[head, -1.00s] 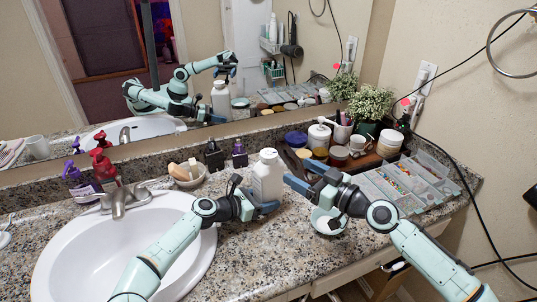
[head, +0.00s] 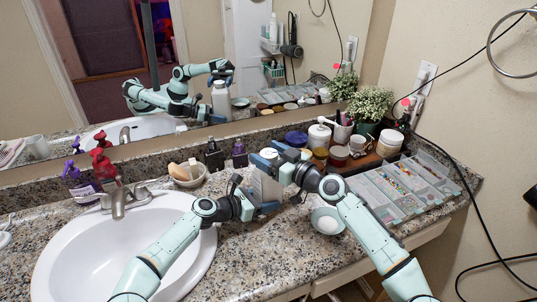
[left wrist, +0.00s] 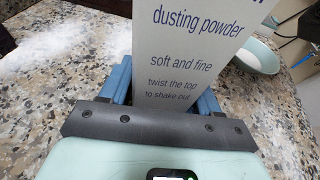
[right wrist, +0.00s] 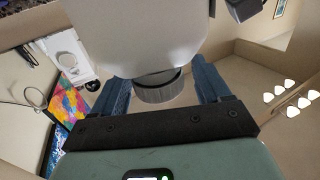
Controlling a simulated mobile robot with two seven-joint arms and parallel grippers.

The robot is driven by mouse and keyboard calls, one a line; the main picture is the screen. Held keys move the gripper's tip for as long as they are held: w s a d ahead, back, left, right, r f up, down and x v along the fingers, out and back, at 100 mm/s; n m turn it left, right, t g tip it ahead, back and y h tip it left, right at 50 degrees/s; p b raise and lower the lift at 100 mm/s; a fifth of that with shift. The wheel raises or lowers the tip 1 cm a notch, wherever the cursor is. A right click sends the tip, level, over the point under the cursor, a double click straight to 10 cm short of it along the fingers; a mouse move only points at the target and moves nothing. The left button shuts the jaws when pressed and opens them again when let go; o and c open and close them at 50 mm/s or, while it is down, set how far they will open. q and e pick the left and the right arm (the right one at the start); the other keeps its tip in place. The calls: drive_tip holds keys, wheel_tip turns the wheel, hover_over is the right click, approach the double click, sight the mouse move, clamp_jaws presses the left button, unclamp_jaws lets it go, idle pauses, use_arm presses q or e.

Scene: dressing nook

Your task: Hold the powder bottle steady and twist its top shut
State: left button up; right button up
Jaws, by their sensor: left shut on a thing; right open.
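The white powder bottle (head: 263,187) stands upright on the counter, right of the sink. Its printed face (left wrist: 200,45) fills the middle of the left wrist view. My left gripper (head: 258,203) is shut on the bottle's body, low down. My right gripper (head: 270,154) is open at the bottle's top, one finger on each side of it. In the right wrist view the ribbed grey top (right wrist: 160,91) sits between the fingers, below the white body in the picture. There is a gap beside the top. In the head view the right fingers partly hide the top.
A pale green dish (head: 316,228) with white contents stands right of the bottle. The sink (head: 60,268) is at left. Jars and a plant (head: 367,105) crowd the back right, beside a clear divided tray (head: 425,195).

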drive_tip(key=c, duration=0.9)
drive_tip(key=shift+c, duration=0.2)
